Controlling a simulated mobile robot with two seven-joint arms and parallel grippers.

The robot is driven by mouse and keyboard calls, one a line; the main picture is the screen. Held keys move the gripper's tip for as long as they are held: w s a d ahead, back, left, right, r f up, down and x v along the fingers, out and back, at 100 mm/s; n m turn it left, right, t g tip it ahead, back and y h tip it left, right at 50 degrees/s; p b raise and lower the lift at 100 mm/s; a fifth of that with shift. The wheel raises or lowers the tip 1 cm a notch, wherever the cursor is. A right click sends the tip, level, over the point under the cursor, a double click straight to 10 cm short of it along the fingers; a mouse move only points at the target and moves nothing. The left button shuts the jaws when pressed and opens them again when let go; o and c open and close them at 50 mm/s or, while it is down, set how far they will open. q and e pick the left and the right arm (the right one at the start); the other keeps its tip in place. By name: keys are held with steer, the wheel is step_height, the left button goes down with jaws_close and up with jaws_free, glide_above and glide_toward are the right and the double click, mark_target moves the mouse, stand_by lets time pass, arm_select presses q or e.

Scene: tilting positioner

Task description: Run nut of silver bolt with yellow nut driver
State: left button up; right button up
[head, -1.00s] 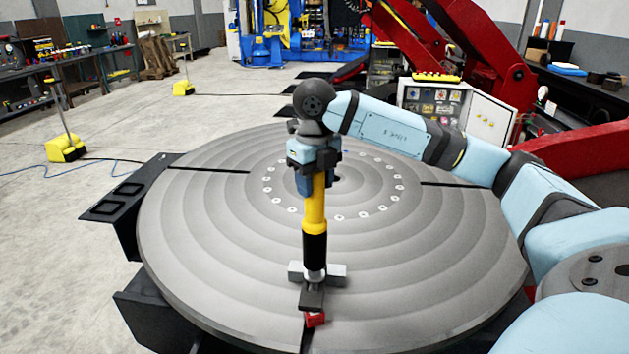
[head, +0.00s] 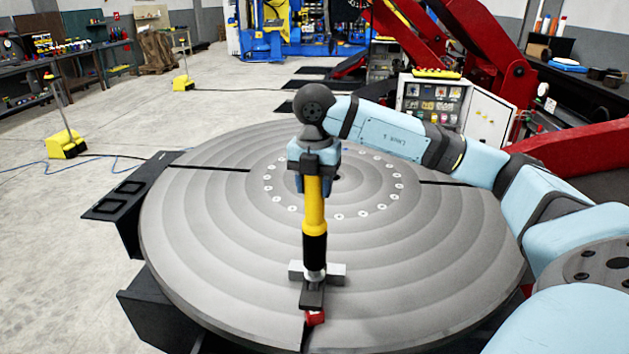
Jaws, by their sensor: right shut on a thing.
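The yellow nut driver (head: 314,208) stands upright over the near part of the round grey table. It has a yellow upper body and a black lower sleeve. My right gripper (head: 314,180) is shut on its upper end. The driver's silver lower end (head: 315,275) meets a small clamp (head: 312,295) at the table's near slot, beside a grey block (head: 335,271). The silver bolt and its nut are hidden under the driver, so I cannot tell how they sit in it. My left gripper is not in view.
The round positioner table (head: 220,255) is otherwise bare, with a ring of pale holes at its middle. A small red piece (head: 315,318) sits at the clamp's near end. A control cabinet (head: 435,103) and red machine arms stand behind.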

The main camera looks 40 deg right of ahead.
mark_target(315, 205)
steer(key=m+p, duration=0.1)
steer(key=m, duration=0.3)
steer(key=shift+r, duration=0.1)
steer(key=m, duration=0.3)
steer(key=shift+f, duration=0.2)
steer(key=shift+f+b, duration=1)
steer(key=shift+f, duration=1)
steer(key=shift+s+a+f+b, duration=0.1)
steer(key=shift+f+b, duration=0.35)
steer(key=shift+b, duration=0.05)
stand_by(1.4)
